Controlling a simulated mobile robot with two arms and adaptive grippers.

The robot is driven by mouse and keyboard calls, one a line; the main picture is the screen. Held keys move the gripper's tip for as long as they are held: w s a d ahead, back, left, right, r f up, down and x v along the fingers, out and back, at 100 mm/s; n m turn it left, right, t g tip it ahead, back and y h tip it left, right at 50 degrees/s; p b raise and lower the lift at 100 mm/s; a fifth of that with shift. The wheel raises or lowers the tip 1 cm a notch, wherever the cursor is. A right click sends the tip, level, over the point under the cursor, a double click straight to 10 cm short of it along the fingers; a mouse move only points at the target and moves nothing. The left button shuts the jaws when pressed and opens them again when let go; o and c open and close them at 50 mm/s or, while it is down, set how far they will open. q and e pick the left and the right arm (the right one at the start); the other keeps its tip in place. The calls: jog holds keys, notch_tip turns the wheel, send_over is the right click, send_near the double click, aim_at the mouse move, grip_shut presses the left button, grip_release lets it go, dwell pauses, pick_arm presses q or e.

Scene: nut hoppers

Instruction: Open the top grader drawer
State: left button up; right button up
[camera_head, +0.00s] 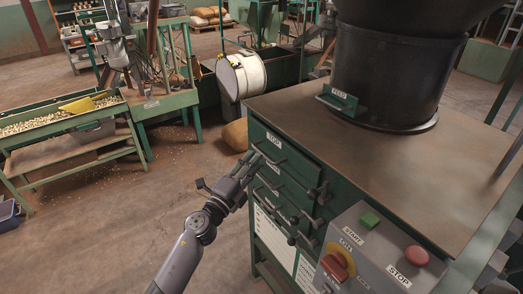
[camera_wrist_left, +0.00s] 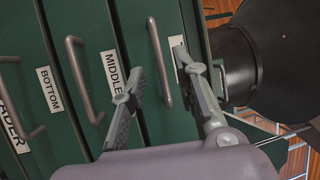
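The top grader drawer (camera_head: 289,152) is the upper green front on the cabinet, under the TOP label (camera_head: 273,139). It looks closed. In the left wrist view its grey bar handle (camera_wrist_left: 159,63) is upright, and the label beside it is mostly hidden by a finger. My left gripper (camera_head: 251,162) is at the drawer fronts, close to the top handle. In the left wrist view its fingers (camera_wrist_left: 156,62) are apart, one on each side of the handle. I cannot tell whether they touch it. My right gripper is not seen.
Drawers labelled MIDDLE (camera_wrist_left: 112,72) and BOTTOM (camera_wrist_left: 49,89) lie below. Dark fittings (camera_head: 318,192) stick out right of the drawers. A control box (camera_head: 375,256) with START and STOP buttons is at front right. A black hopper (camera_head: 390,75) stands on the cabinet. Floor (camera_head: 170,200) to the left is clear.

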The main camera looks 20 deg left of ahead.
pick_arm(q)
jog(key=x, duration=0.5)
jog(key=shift+w, duration=0.1)
jog(key=shift+c, duration=0.6)
grip_shut()
